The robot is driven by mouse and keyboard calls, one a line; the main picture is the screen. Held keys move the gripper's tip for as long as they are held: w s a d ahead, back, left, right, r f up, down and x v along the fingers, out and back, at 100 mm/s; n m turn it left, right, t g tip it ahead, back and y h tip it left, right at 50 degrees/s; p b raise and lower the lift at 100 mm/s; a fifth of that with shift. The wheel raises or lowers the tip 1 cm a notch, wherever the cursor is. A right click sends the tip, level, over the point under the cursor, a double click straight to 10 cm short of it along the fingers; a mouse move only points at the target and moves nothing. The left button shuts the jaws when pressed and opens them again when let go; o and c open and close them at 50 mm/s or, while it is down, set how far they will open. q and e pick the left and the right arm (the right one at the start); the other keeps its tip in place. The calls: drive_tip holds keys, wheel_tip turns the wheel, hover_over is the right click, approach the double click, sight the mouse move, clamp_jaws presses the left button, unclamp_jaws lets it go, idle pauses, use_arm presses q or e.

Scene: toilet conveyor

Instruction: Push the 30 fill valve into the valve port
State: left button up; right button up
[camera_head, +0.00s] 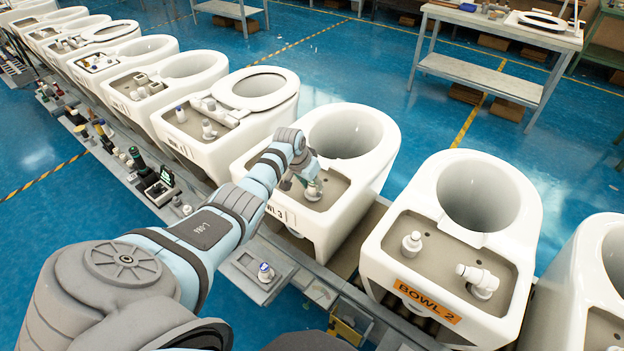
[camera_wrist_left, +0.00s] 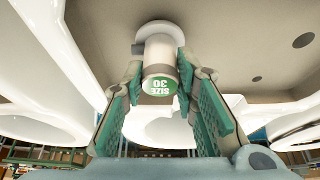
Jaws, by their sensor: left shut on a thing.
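My left gripper (camera_head: 306,176) reaches down over the tank deck of the white toilet labelled Bowl 3 (camera_head: 352,178). The fill valve (camera_head: 314,190), a white cylinder, is at its fingers; the gripper and arm partly hide it. In the left wrist view the valve (camera_wrist_left: 159,72) shows a green end reading "SIZE 30". The left gripper's green-padded fingers (camera_wrist_left: 160,95) are shut on its two sides. Its far end meets a round white collar (camera_wrist_left: 155,31) at the beige deck. How deep it sits in the port I cannot tell. My right gripper is not in view.
Bowl 2 (camera_head: 470,170) stands at the right with two white fittings on its deck. Several other toilets line the conveyor at the left. A ledge (camera_head: 262,290) in front holds a small blue-topped part (camera_head: 265,271). A grey workbench (camera_head: 500,30) stands behind.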

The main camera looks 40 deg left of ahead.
use_arm(q)
drive_tip(key=shift+f, duration=0.4)
drive_tip(key=o, duration=1.2)
drive_tip(key=shift+r, duration=0.1)
drive_tip(key=shift+c, duration=0.2)
drive_tip(key=v, duration=1.2)
drive_tip(key=shift+c, duration=0.4)
